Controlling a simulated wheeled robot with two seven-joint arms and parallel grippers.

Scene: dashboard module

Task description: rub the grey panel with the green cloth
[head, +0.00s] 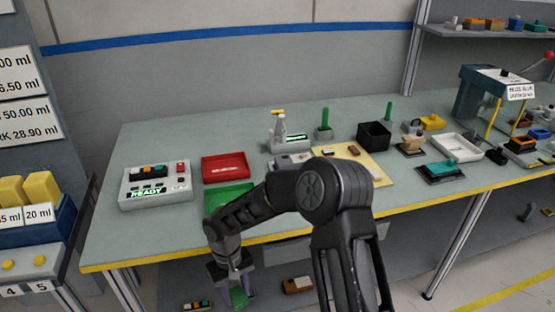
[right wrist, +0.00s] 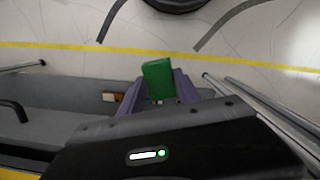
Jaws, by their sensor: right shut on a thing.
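My right gripper (head: 235,278) hangs in front of the table's yellow front edge, below the tabletop. It is shut on the green cloth (head: 240,298), which shows as a small folded block (right wrist: 158,78) between the purple fingers in the right wrist view. The cloth is apart from the table and touches no panel. A flat grey piece (head: 287,161) lies on the table behind my arm and is partly hidden by it; I cannot tell for sure that it is the grey panel. My left gripper is not in view.
On the table (head: 105,237) are a control box reading READY (head: 155,187), a red tray (head: 225,168), a green tray (head: 226,194), a spray bottle (head: 279,125) and a black bin (head: 374,135). A lower shelf lies under the tabletop. The front right tabletop is fairly clear.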

